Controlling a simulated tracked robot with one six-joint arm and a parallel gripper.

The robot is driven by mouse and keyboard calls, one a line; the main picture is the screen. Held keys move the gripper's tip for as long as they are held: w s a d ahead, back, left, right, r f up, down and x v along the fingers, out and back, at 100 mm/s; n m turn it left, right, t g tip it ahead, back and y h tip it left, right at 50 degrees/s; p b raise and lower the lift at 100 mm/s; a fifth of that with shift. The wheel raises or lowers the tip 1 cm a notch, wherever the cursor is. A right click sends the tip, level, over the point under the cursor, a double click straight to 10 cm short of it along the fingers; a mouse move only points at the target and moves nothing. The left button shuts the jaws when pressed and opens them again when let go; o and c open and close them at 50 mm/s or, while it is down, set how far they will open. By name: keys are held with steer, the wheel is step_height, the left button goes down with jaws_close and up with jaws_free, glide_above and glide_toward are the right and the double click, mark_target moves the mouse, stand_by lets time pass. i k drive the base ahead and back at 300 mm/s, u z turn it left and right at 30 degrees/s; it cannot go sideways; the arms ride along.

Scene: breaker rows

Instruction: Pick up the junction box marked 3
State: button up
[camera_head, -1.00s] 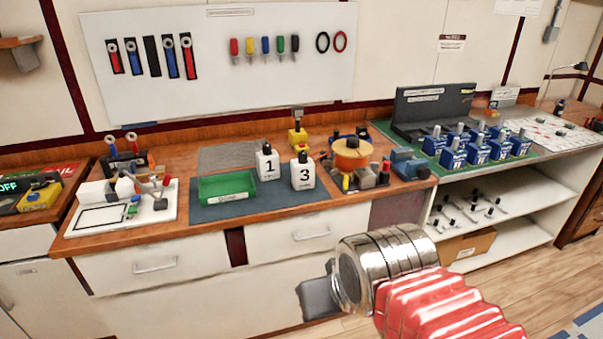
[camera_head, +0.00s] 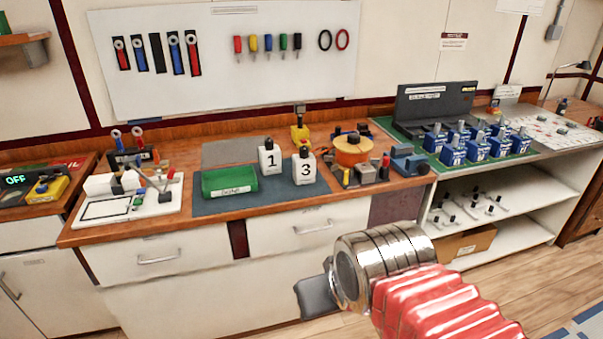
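The junction box marked 3 (camera_head: 304,167) is a small white box with a black top. It stands upright on a dark blue-grey mat (camera_head: 262,200) on the wooden workbench. A similar box marked 1 (camera_head: 269,158) stands just left of it and a little farther back. My gripper (camera_head: 314,293) is in front of the bench, lower and nearer than the boxes and well apart from them. Only a dark grey part of it shows past the silver wrist, so I cannot tell whether it is open.
A green tray (camera_head: 230,190) sits left of the boxes. An orange round device (camera_head: 352,152) and small tools stand close on their right. The bench front edge and drawers (camera_head: 309,227) lie between my gripper and the boxes. Blue breakers (camera_head: 478,149) stand farther right.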

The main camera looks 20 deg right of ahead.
mark_target(304, 168)
steer(key=u, duration=0.3)
steer(key=k, duration=0.7)
steer(key=u, duration=0.5)
steer(key=k, duration=0.55)
steer(key=z, duration=0.5)
steer(key=i, duration=2.1)
steer(key=u, duration=0.6)
